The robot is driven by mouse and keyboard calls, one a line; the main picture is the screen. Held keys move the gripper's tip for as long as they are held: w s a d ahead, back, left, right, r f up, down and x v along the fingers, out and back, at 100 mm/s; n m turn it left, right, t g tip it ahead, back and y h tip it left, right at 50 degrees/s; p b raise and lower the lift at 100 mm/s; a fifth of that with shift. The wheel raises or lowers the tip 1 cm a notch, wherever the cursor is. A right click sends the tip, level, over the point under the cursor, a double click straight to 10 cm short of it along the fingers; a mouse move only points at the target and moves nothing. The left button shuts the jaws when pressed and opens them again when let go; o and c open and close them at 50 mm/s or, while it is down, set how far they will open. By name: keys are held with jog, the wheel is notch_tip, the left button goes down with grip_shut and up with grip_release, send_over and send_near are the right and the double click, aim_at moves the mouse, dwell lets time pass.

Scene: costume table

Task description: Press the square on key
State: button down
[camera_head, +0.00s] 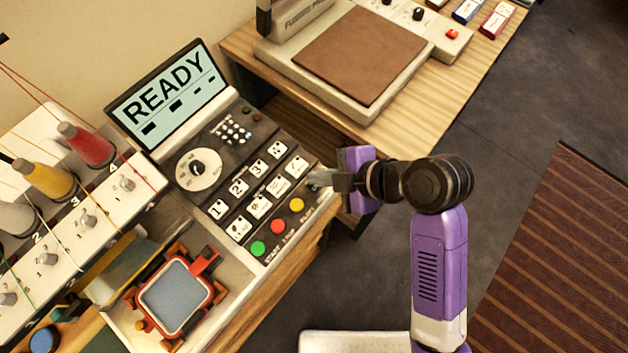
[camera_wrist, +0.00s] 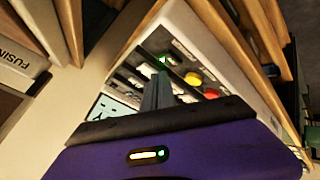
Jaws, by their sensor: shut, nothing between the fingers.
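The grey control panel (camera_head: 217,208) of the machine has a screen (camera_head: 170,95) reading READY. Along its near edge run round green (camera_head: 258,248), red (camera_head: 278,226) and yellow (camera_head: 297,204) buttons. In the wrist view a small squarish green-lit key (camera_wrist: 163,60) shows beyond the yellow button (camera_wrist: 193,79), in line with the red one (camera_wrist: 211,94). My gripper (camera_head: 314,180) is shut and empty at the panel's right end, past the yellow button. Its fingers (camera_wrist: 158,84) point toward the green-lit key. I cannot tell whether they touch it; in the head view they cover that spot.
White numbered keys (camera_head: 238,187) and a round dial (camera_head: 198,169) are on the panel. Thread spools (camera_head: 86,145) and a red-framed hoop (camera_head: 175,297) stand to the left. A press with a brown pad (camera_head: 360,52) sits on the table behind. Floor is open at right.

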notch_tip(320, 180, up, 6)
jog(key=p, duration=0.4)
jog(key=shift+p, duration=0.3)
dwell(0.3)
